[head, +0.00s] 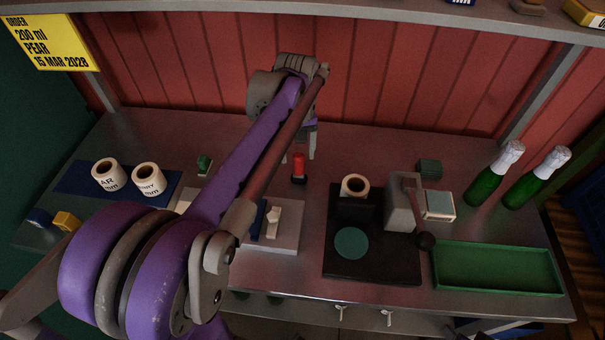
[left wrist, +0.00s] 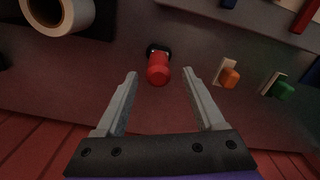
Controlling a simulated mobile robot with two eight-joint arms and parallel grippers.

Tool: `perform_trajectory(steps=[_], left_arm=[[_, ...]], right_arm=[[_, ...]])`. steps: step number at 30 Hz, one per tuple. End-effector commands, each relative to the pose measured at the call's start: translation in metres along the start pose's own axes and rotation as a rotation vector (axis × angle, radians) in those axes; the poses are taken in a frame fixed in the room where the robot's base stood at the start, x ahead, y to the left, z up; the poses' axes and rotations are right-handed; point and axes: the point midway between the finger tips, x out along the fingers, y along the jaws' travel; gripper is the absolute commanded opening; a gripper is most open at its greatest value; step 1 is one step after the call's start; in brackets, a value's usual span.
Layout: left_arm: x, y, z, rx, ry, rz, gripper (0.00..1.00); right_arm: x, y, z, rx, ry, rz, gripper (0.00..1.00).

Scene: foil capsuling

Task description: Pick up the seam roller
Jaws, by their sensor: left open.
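The seam roller appears to be the red-handled tool (head: 299,164) standing upright in a small black base on the metal bench. In the left wrist view the red tool (left wrist: 158,70) shows end-on, with its black base behind it. My left gripper (head: 299,150) is open and points down just above and behind it. In the left wrist view the fingers of my left gripper (left wrist: 158,90) are spread on either side of the red tool, touching nothing. The roller end of the tool is hidden. My right gripper is not in view.
White label rolls (head: 149,180) lie on a blue mat at left. A pale tray (head: 287,238) holds small tools. A black-based device (head: 372,262), a green tray (head: 497,270) and two green bottles (head: 487,178) stand to the right. A red wall (head: 400,90) closes the back.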

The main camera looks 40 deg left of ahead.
Motion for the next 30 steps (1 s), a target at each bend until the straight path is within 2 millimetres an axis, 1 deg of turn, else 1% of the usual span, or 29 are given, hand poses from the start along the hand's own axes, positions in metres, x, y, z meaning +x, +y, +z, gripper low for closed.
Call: perform_trajectory(steps=[4,6,9,17,18,23,27,29,30], left_arm=[[0.023,0.001,0.005,0.002,0.0,0.0,0.71],[0.033,0.001,0.005,0.002,0.0,0.0,0.71],[0.041,0.001,0.005,0.002,0.0,0.0,0.71],[0.043,0.001,0.005,0.002,0.001,0.0,0.71],[0.043,0.001,0.005,0.002,0.001,0.0,0.64],[0.043,0.001,0.005,0.002,0.001,0.0,0.35],[0.043,0.001,0.005,0.002,0.001,0.0,0.1],[0.043,0.001,0.005,0.002,0.001,0.0,0.0],[0.043,0.001,0.005,0.002,0.001,0.0,0.0]], right_arm=[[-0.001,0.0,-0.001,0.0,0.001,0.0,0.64],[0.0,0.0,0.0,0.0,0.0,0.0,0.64],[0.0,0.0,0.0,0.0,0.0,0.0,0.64],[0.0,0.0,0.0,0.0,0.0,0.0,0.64],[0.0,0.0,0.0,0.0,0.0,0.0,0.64],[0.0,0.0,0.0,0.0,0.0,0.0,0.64],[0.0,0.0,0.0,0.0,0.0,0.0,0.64],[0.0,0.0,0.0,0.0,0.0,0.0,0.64],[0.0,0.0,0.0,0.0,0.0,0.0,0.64]])
